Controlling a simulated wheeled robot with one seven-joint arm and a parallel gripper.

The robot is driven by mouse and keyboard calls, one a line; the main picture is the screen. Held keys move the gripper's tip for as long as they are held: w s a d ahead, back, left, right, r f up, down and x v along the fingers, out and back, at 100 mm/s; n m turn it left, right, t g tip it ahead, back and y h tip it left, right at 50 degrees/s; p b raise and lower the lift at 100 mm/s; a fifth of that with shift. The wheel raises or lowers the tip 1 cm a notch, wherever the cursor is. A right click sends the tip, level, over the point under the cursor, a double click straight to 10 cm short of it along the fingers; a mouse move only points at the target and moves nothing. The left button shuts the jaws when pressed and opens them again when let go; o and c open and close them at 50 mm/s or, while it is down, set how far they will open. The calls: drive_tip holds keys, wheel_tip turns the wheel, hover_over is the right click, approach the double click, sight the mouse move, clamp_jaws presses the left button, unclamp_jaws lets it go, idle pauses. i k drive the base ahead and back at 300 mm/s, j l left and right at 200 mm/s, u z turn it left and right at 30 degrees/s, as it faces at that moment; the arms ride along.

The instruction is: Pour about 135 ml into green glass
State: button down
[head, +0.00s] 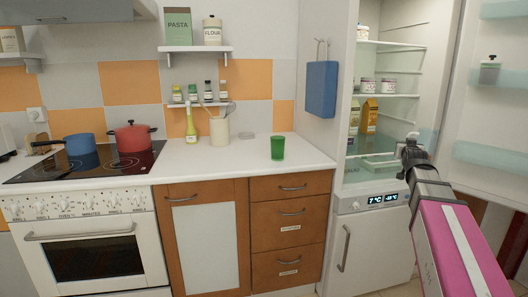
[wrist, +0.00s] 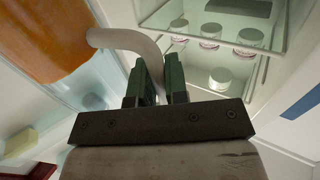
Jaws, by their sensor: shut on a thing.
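The green glass (head: 277,147) stands upright on the white counter (head: 240,150), near its right end. My gripper (head: 408,148) is far to its right, in front of the open fridge. In the wrist view my gripper (wrist: 159,70) is shut on the curved pale handle (wrist: 128,40) of a vessel. This vessel (wrist: 45,40) shows orange at the upper left of the wrist view, partly cut off by the frame. In the head view I cannot make the vessel out clearly around my gripper. The inside of the green glass is hard to see.
The open fridge has jars (head: 388,85) and cartons (head: 369,117) on its shelves; its door (head: 490,110) stands open at right. Pots sit on the stove.

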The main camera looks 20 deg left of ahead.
sight(277, 142)
drive_tip(key=u, duration=1.2)
